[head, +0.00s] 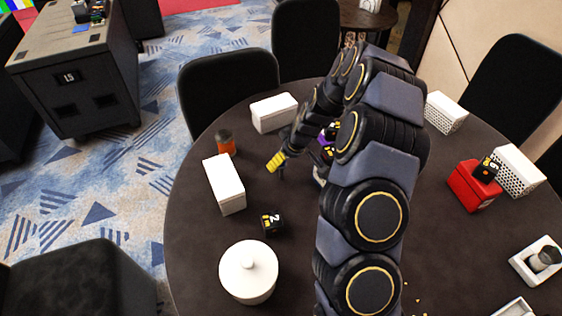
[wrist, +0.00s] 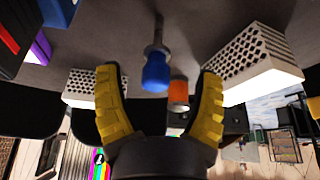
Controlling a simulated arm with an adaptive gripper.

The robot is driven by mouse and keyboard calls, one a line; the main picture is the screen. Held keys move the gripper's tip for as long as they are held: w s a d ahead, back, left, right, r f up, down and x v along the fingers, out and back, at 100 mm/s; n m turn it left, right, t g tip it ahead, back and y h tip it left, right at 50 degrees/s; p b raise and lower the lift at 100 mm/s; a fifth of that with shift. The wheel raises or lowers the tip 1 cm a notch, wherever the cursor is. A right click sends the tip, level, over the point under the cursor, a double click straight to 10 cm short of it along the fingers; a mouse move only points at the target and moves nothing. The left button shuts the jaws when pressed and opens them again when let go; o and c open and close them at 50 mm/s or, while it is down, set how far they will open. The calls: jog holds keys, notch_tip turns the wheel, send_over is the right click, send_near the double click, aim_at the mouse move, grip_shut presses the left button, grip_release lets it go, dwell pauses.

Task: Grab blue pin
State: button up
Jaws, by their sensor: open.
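The blue pin (wrist: 156,70) has a rounded blue end and a thin grey shaft reaching to the table surface. In the wrist view it appears between my gripper's two yellow fingers, near fingertip level, with clear space on both sides. My gripper (wrist: 158,76) is open, with nothing held. In the head view my gripper (head: 276,162) is low over the dark round table (head: 200,270), left of my arm. I cannot make out the blue pin in the head view, where the arm and gripper cover that area.
White boxes stand at the left (head: 224,184) and back (head: 273,112), with an orange jar (head: 226,144) between them. A black cube (head: 271,223) and white lidded pot (head: 248,271) are nearer. A purple object (head: 328,134) is beside my arm. A red box (head: 474,188) is right.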

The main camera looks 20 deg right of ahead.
aim_at(281, 167)
jog(key=x, duration=0.5)
jog(key=shift+w+d, duration=0.15)
jog(key=shift+r, duration=0.1)
grip_shut()
